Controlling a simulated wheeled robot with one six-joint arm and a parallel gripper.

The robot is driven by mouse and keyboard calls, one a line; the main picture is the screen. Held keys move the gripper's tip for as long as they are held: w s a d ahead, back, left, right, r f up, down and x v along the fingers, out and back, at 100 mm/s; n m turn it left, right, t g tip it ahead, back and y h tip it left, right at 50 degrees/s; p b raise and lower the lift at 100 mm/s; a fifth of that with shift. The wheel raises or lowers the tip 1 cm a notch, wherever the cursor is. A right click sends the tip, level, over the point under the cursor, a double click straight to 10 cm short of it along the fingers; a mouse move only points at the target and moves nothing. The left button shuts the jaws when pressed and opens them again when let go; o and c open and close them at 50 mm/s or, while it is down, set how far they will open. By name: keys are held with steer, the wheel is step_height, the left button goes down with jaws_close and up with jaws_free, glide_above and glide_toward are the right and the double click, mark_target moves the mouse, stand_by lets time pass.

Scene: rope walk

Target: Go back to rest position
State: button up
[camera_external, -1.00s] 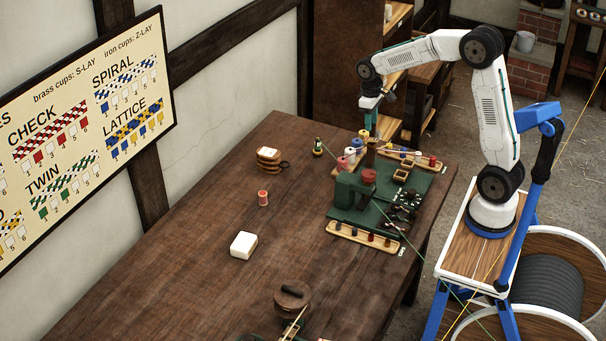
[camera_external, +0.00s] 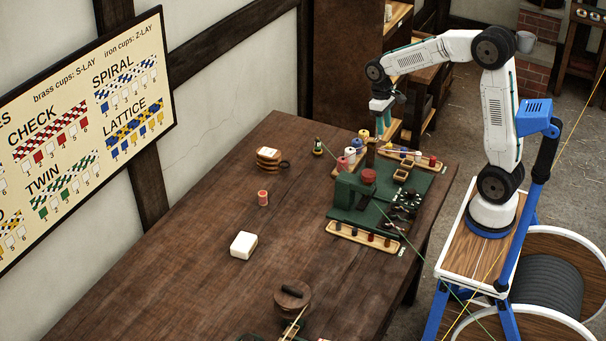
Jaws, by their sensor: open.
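My gripper (camera_external: 383,122) hangs at the end of my white arm, pointing down over the far right part of the wooden table (camera_external: 190,265). It is open, with its teal fingers above the spools at the back of the green board (camera_external: 345,215). I see nothing held between the fingers. The fingertips are small in this view, and the exact gap above the spools is hard to tell.
Bobbins stand in wooden racks (camera_external: 355,236) around the green board. A round wooden piece (camera_external: 292,299) is at the front. The table's left part is clear.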

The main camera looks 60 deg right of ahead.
steer(key=s+a+r+t, duration=0.1)
steer(key=s+a+r, duration=0.1)
steer(key=s, duration=0.6)
steer(key=s+a+r+t, duration=0.1)
steer(key=s+a+r, duration=0.2)
steer(key=s, duration=0.6)
steer(key=s+a+r+t, duration=0.1)
steer(key=s+a+r, duration=0.1)
steer(key=s+a, duration=0.3)
steer(key=s, duration=0.4)
steer(key=shift+r+n, duration=0.15)
steer(key=shift+n, duration=0.25)
steer(key=shift+a, duration=0.1)
stand_by(0.8)
